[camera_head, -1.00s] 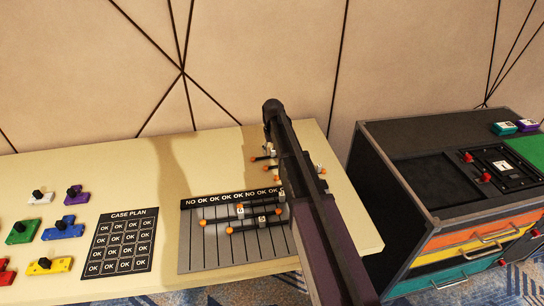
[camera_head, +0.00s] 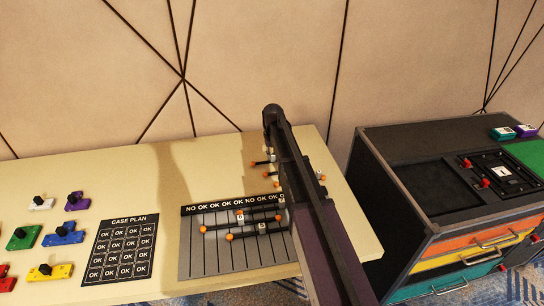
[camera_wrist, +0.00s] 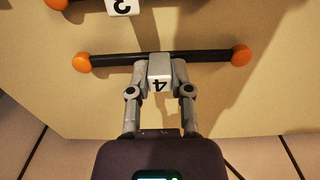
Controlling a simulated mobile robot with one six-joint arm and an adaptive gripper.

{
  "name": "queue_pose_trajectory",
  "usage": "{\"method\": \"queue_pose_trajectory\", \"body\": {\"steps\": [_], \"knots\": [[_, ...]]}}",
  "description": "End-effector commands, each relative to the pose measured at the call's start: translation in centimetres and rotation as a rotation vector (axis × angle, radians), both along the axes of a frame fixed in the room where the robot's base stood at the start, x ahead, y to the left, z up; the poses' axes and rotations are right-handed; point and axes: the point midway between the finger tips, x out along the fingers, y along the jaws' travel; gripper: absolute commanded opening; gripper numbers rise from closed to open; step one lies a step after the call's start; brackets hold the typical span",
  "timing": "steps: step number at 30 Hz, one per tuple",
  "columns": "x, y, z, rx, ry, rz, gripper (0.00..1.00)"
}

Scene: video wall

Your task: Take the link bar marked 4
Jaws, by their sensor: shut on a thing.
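The link bar marked 4 (camera_wrist: 113,60) is a black bar with an orange ball at each end and a white block (camera_wrist: 159,73) in its middle. In the wrist view the 4 appears upside down. My gripper (camera_wrist: 160,82) is shut on that white block, one finger on each side. I cannot tell whether the bar is lifted off the table. In the head view my arm covers the gripper and much of this area.
A link bar marked 3 (camera_wrist: 124,5) lies close by. Other bars lie on the grey slotted board (camera_head: 197,262), left of my arm. The cream table (camera_head: 172,200) also holds a case plan board (camera_head: 128,219) and coloured pieces. A dark drawer cabinet (camera_head: 385,205) stands at the right.

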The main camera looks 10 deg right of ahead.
Motion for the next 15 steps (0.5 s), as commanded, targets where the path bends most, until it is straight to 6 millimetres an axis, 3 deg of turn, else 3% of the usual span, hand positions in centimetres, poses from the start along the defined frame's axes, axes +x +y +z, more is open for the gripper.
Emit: {"method": "queue_pose_trajectory", "body": {"steps": [15], "knots": [[0.0, 0.0, 5.4, 0.0, 0.0, 0.0, 0.0]]}}
